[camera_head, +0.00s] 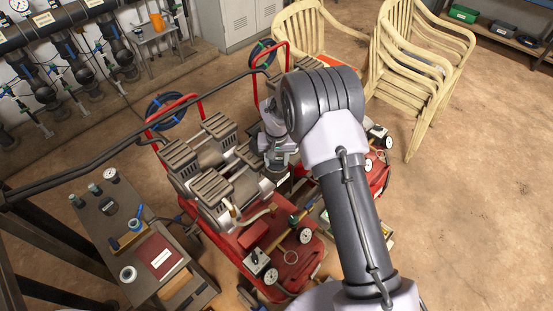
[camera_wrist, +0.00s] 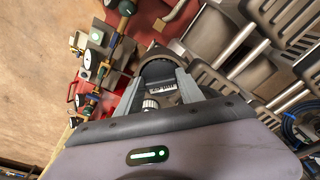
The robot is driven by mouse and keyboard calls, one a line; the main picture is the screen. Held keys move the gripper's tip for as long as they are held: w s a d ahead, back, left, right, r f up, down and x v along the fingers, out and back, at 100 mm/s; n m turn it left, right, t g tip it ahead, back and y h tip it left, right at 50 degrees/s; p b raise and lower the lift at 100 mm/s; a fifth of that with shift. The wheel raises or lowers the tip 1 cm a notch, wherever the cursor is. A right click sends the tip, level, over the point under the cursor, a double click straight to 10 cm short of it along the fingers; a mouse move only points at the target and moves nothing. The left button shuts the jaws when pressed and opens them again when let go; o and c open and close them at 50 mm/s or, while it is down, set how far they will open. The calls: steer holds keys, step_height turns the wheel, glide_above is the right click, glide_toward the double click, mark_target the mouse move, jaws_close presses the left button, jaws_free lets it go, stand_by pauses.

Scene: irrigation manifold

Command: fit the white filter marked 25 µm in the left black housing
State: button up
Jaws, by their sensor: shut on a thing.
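My gripper (camera_wrist: 160,85) is shut on a dark round part (camera_wrist: 158,67) with a small white label, seen between its two fingers in the wrist view. The part looks like a black housing or its cover; I cannot tell which, or whether it is still attached. In the head view my gripper (camera_head: 279,160) is over the right side of the red compressor (camera_head: 240,205), and my arm hides part of that area. A white ring-shaped piece (camera_head: 128,273) and a dark-and-white cylinder (camera_head: 112,176) stand on the bench at left. No 25 µm mark is readable.
The grey bench (camera_head: 100,225) also holds a dark red booklet (camera_head: 158,258), small jars and a blue roll. Compressor cylinders, gauges and red handle bars (camera_head: 178,108) crowd the gripper. Stacked cream chairs (camera_head: 415,65) stand behind. The floor at right is clear.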

steer(key=shift+f, duration=0.3)
steer(key=o, duration=1.5)
steer(key=shift+c, duration=0.2)
steer(key=shift+o, duration=0.4)
steer(key=shift+o, duration=0.8)
steer(key=shift+r, duration=0.15)
steer(key=shift+r+p, duration=1.75)
steer(key=shift+r, duration=1.6)
steer(key=shift+r, duration=0.1)
